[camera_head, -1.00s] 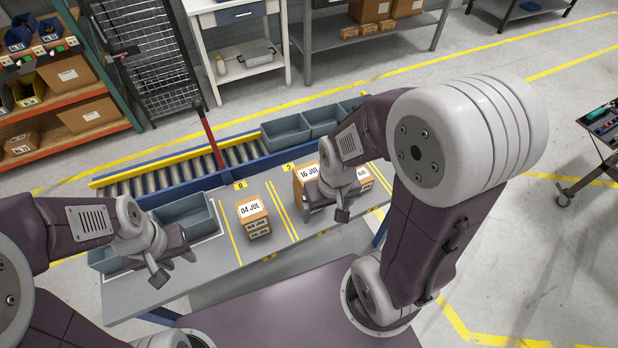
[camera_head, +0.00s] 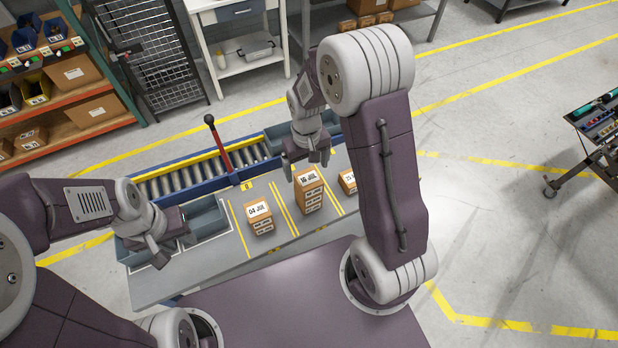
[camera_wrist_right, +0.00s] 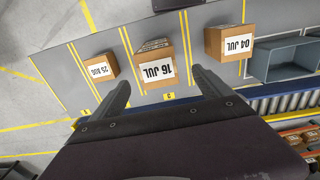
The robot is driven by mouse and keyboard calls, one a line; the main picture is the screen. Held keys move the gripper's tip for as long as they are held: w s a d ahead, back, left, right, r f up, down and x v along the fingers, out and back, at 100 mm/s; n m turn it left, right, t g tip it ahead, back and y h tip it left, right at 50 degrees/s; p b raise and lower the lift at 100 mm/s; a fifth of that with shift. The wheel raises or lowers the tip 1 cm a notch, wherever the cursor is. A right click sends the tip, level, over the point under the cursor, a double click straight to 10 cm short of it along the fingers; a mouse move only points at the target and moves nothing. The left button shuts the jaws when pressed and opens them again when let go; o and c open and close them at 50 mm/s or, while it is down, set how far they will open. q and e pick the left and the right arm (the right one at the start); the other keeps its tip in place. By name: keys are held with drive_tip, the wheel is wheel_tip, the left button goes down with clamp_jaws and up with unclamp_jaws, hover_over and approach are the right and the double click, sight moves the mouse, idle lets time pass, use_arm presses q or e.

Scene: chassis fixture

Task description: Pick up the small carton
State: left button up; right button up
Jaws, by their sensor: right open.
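Three cartons stand apart on the grey table. The smallest, labelled 25 AUG in the right wrist view (camera_wrist_right: 100,67), is the right-hand carton (camera_head: 348,181) in the head view, partly hidden by my right arm. The taller 16 JUL carton (camera_head: 309,192) is in the middle; the 04 JUL carton (camera_head: 258,217) is to its left. My right gripper (camera_head: 308,165) is open and empty, pointing down just behind the 16 JUL carton. In the wrist view its fingers (camera_wrist_right: 163,88) frame that carton's near end. My left gripper (camera_head: 172,252) hangs over the grey bins at left; its jaw gap is unclear.
Yellow lines divide the table (camera_head: 222,266) into lanes. A roller conveyor (camera_head: 190,176) with a blue and yellow rail runs behind it. A red lever (camera_head: 220,148) stands up at the rail. Grey bins (camera_head: 207,216) sit at the table's left end.

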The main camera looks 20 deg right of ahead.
sight(309, 178)
wheel_tip(309, 178, down, 2)
drive_tip(key=shift+f, duration=0.2)
drive_tip(key=shift+w+f, duration=0.15)
drive_tip(key=shift+f, duration=0.05)
drive_tip(key=shift+d+f+p, duration=0.1)
drive_tip(key=shift+f+p, duration=0.1)
drive_tip(key=shift+p, duration=0.25)
drive_tip(key=f+p, duration=0.1)
drive_tip(key=f, duration=0.2)
drive_tip(key=shift+s+d+f+p, duration=0.15)
drive_tip(key=shift+s+f+p, duration=0.25)
drive_tip(key=shift+f, duration=0.35)
drive_tip(key=shift+w+f, duration=0.15)
drive_tip(key=c, duration=1.8)
